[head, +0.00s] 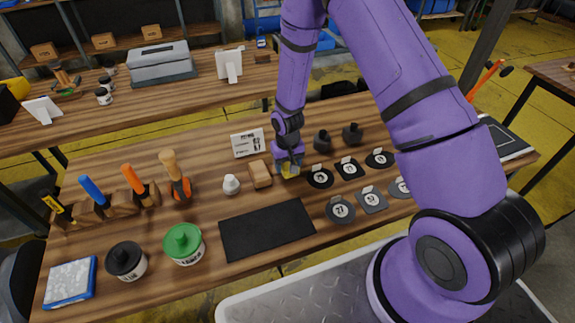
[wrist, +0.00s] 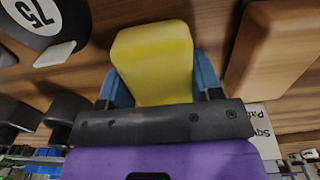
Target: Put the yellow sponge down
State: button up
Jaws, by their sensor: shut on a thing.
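The yellow sponge (wrist: 152,60) is a yellow block between the two blue fingers of my gripper (wrist: 155,85) in the wrist view. My gripper is shut on it. In the head view my gripper (head: 289,165) is low over the wooden table (head: 195,218), and a small part of the sponge (head: 290,172) shows under it. It sits just right of a tan wooden block (head: 260,174) and left of a black round disc (head: 320,176). I cannot tell whether the sponge touches the table.
A white sign (head: 247,142) stands behind my gripper. A black mat (head: 267,230) lies in front, bare. Several numbered discs are to the right, and dark knobs (head: 322,140) behind them. A white knob (head: 231,184), a green-lidded tub (head: 184,244) and upright tools are left.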

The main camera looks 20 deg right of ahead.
jog(key=shift+f, duration=0.3)
jog(key=shift+f, duration=0.1)
jog(key=o, duration=1.2)
jog(key=s+d+r+t, duration=0.1)
jog(key=s+r, duration=0.2)
jog(key=r, duration=0.9)
jog(key=s+d+r+t, duration=0.1)
jog(key=s+d+r, duration=0.1)
jog(key=r, duration=1)
jog(key=s+d+r, duration=0.1)
jog(key=s+r, duration=0.2)
jog(key=r, duration=1)
jog(key=s+d+r+t, duration=0.1)
jog(key=s+r, duration=0.3)
jog(key=s, duration=0.3)
jog(key=s+d+r+t, duration=0.1)
jog(key=s+r, duration=0.3)
jog(key=s, duration=0.3)
jog(key=s+d+r+t, duration=0.1)
jog(key=s+r, duration=0.3)
jog(key=s, duration=0.3)
jog(key=shift+s+r, duration=0.15)
